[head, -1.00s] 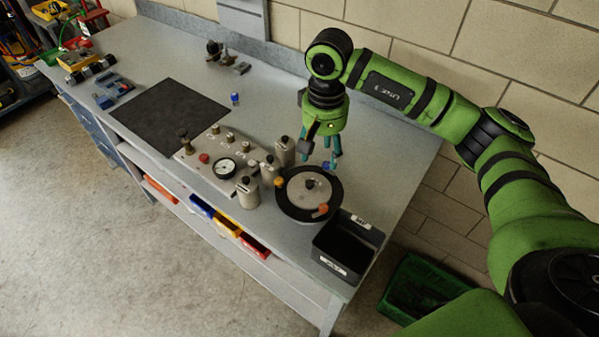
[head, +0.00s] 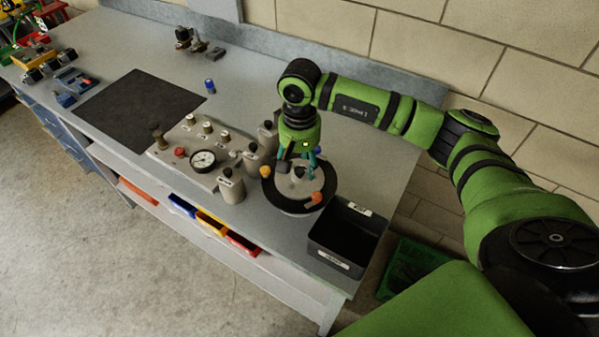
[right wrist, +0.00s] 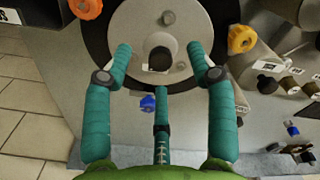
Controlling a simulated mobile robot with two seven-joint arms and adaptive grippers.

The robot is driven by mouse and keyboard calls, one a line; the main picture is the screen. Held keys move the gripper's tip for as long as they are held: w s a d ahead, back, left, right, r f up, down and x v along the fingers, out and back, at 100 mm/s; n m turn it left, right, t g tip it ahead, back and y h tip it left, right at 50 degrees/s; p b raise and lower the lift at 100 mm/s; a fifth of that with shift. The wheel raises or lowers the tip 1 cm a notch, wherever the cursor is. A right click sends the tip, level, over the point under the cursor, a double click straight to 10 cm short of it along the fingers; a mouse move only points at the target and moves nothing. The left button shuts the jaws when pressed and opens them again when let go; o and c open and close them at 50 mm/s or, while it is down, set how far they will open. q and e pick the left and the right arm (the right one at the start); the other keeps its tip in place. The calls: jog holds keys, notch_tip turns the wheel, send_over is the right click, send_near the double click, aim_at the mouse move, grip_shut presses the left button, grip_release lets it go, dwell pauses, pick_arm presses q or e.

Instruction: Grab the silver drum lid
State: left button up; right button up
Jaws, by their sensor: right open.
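The silver drum lid (head: 301,187) is a round metal disc with a dark central knob, set inside a black ring on the bench. In the right wrist view the lid (right wrist: 132,28) fills the top middle, with its knob (right wrist: 159,59) between my fingers. My right gripper (head: 301,163) points down over the lid, partly hiding its far side. In the right wrist view the right gripper (right wrist: 160,62) is open, with its teal fingers spread on either side of the knob. Contact cannot be made out. My left gripper is not in view.
An orange knob (head: 316,198) and a yellow knob (head: 266,171) sit on the ring's edge. A black bin (head: 347,237) stands close by at the right. A gauge panel (head: 183,153) and grey canisters (head: 231,186) crowd the left. A dark mat (head: 136,111) lies beyond.

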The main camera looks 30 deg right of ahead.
aim_at(299, 175)
notch_tip(299, 175, down, 2)
jog(key=shift+s+p, duration=0.1)
jog(key=shift+p, duration=0.2)
jog(key=shift+f, duration=0.35)
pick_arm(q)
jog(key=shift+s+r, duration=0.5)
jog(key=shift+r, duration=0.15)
pick_arm(e)
grip_shut()
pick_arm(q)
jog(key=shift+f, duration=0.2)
